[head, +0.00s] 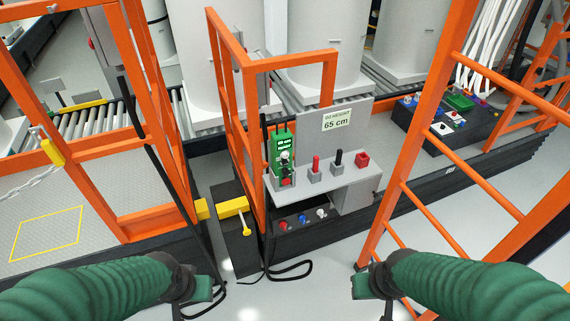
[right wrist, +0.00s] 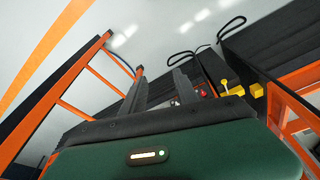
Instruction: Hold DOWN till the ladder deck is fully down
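A grey control console (head: 330,185) stands in the middle of the head view. It carries a green handset with a small lit display (head: 283,145), a red lever (head: 316,165), a black lever (head: 338,160) and a red button (head: 362,159). Red, blue and white knobs (head: 303,219) sit on its dark lower front. No DOWN label is readable. An orange ladder (head: 403,186) rises at the right. My left gripper (head: 200,290) is low in front of the console, touching nothing visible; its fingers are unclear. My right gripper (head: 365,285) is near the ladder's foot; its fingers (right wrist: 158,74) are apart and empty.
A railed grey deck with a yellow outline (head: 47,234) is at left, a yellow block (head: 231,207) beside the console. A dark button box (head: 440,135) sits right. Black cables lie on the floor.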

